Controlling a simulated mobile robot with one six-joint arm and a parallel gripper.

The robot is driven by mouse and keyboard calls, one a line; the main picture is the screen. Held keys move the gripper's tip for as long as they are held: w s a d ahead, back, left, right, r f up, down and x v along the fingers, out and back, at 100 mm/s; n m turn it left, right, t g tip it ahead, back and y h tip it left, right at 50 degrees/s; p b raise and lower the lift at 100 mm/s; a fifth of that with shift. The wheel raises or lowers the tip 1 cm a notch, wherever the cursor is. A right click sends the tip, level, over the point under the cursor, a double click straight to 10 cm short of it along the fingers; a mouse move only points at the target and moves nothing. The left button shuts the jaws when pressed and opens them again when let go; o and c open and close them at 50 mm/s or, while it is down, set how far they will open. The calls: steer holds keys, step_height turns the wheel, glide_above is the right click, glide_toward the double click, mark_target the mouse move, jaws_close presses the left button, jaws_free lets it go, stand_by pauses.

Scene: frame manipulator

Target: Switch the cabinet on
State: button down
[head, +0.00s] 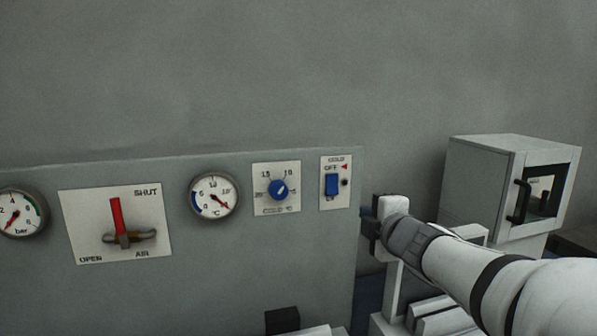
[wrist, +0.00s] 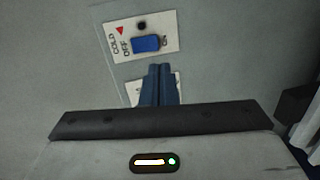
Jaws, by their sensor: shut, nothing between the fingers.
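The blue rocker switch (head: 331,186) sits on a white plate (head: 327,204) marked COLD and OFF, at the right end of the grey panel. A red triangle points at OFF, and a small dark round lamp (head: 344,183) is beside the switch. In the wrist view the switch (wrist: 146,44) lies just beyond my fingertips, with ON at its right end. My gripper (wrist: 160,68) is shut and empty, its blue fingers together. In the head view my gripper (head: 366,212) is right of and below the switch; contact with the panel is not visible.
Left of the switch are a blue dial (head: 278,190), a °C gauge (head: 214,196), a red-handled AIR valve (head: 117,220) and a bar gauge (head: 16,213). A pale box-shaped cabinet (head: 480,180) with a windowed door and black handle (head: 518,202) stands at right.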

steer(key=r+n, duration=0.1)
steer(key=y+p, duration=0.1)
steer(key=p, duration=0.1)
glide_toward(334, 194)
steer(key=x, duration=0.7)
steer(key=shift+a+r, duration=0.1)
steer(key=shift+r, duration=0.15)
steer(key=f+b, duration=0.1)
steer(key=b, duration=0.3)
steer(key=shift+w+t, duration=0.15)
steer(key=shift+t, duration=0.15)
steer(key=b, duration=0.2)
steer(key=shift+t+b, duration=0.3)
steer(key=t+b, duration=0.1)
steer(key=b, duration=0.4)
steer(key=shift+w, duration=0.1)
